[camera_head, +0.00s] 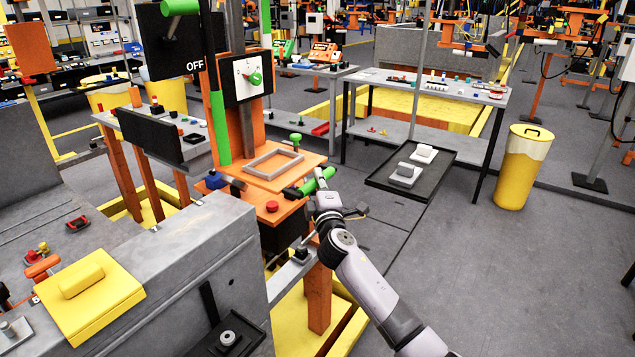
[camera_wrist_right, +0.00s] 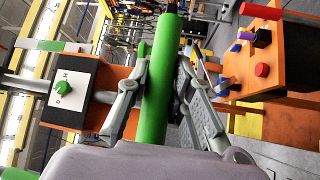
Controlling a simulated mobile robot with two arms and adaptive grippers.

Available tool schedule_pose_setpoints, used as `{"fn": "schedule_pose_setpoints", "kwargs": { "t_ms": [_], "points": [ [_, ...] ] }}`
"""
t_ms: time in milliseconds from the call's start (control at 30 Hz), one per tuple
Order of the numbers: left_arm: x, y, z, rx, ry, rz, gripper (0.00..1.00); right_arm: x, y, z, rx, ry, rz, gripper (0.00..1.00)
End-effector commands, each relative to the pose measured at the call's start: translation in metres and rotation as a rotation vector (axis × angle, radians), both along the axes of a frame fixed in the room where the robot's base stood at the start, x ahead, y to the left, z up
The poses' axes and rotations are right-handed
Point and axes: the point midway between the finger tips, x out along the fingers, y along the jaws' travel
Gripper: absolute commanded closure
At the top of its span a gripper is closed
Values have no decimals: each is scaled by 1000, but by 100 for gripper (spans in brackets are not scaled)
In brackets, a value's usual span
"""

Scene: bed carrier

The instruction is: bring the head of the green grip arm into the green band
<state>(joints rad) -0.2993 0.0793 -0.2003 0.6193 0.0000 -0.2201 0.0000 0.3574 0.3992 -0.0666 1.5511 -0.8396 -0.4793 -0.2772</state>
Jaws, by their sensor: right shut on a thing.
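The green grip (camera_head: 318,180) is a thick green bar with a dark piece (camera_head: 292,193) at its left end, beside the orange stand. My right gripper (camera_head: 325,200) is around this grip. In the right wrist view the green grip (camera_wrist_right: 158,85) lies between the two fingers of my gripper (camera_wrist_right: 160,90), which close on it from both sides. A tall green band (camera_head: 218,125) runs up a post left of the dial panel; a green strip also shows in the right wrist view (camera_wrist_right: 48,45). I cannot tell clearly which part is the arm's head. My left gripper is out of view.
The orange stand (camera_head: 285,205) carries a grey frame (camera_head: 272,163) and several coloured knobs. A white panel (camera_head: 243,77) with a green knob stands behind it. A black tray (camera_head: 432,180) lies to the right. A grey machine body (camera_head: 200,250) stands at the left front.

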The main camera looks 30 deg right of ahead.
Motion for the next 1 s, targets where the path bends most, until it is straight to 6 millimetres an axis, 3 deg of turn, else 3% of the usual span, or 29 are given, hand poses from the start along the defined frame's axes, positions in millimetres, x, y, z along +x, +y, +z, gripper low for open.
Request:
{"fn": "schedule_pose_setpoints", "kwargs": {
  "t_ms": [367,467,800,1000],
  "points": [
    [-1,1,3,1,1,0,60,0,0,3,-2,1,0,100],
    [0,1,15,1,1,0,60,0,0,18,-2,0,0,100],
    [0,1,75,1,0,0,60,0,0,93,-6,-6,-1,100],
    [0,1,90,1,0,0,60,0,0,113,-6,-4,0,100]
  ]
}}
